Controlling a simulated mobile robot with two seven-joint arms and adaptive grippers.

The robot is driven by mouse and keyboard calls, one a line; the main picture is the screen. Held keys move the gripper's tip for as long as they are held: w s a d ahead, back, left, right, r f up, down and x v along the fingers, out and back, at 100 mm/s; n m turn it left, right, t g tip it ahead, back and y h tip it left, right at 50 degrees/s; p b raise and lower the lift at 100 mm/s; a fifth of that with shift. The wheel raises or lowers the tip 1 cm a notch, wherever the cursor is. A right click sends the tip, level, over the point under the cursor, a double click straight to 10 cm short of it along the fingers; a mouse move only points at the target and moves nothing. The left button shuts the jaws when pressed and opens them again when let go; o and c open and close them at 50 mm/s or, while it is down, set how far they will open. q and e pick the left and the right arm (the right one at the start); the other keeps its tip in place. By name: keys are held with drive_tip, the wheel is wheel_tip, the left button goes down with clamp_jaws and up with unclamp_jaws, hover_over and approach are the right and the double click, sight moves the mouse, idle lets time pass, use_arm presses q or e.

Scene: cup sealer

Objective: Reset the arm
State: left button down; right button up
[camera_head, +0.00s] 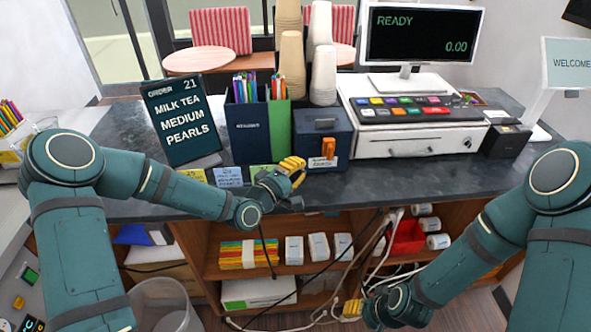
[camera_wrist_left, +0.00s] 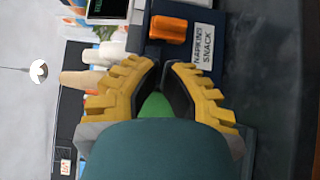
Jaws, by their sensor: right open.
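My left gripper (camera_head: 293,172) is over the front edge of the dark counter, in front of the navy box (camera_head: 322,135) with an orange clip. In the left wrist view, its yellow-ridged fingers (camera_wrist_left: 162,68) are apart with a gap between them, and I see no object held. Green shows through the gap. My right gripper (camera_head: 350,311) is low, below the counter in front of the open shelves, and small in view. It is open and holds nothing that I can see.
On the counter (camera_head: 420,178) stand an order sign (camera_head: 181,119), a pen holder (camera_head: 247,130), cup stacks (camera_head: 323,75) and a cash register (camera_head: 412,125). Cables (camera_head: 378,250) hang before the shelves near my right gripper. A clear container (camera_head: 165,305) is at the lower left.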

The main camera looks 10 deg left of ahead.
use_arm(q)
drive_tip(key=shift+w+d, duration=0.1)
drive_tip(key=shift+f, duration=0.15)
drive_tip(key=s+d+f+m+g+y+b, duration=0.1)
drive_tip(key=s+d+f+m+g, duration=0.2)
drive_tip(key=s+f, duration=0.45)
drive_tip(key=s+f+m+g+y+b, duration=0.15)
drive_tip(key=s+f+g, duration=0.25)
drive_tip(key=f, duration=0.6)
drive_tip(key=s+a+f+m+g+y+b, duration=0.1)
drive_tip(key=s+a+f+m+g+y, duration=0.1)
drive_tip(key=s+f+m+g, duration=0.3)
drive_tip(key=s+a+f+g, duration=0.1)
drive_tip(key=s+f, duration=0.3)
drive_tip(key=s, duration=0.6)
drive_tip(key=shift+a+f+m+g+y+b, duration=0.2)
drive_tip(key=shift+a+m+g+y+b, duration=0.1)
drive_tip(key=shift+m+y, duration=0.05)
drive_tip(key=shift+w, duration=0.1)
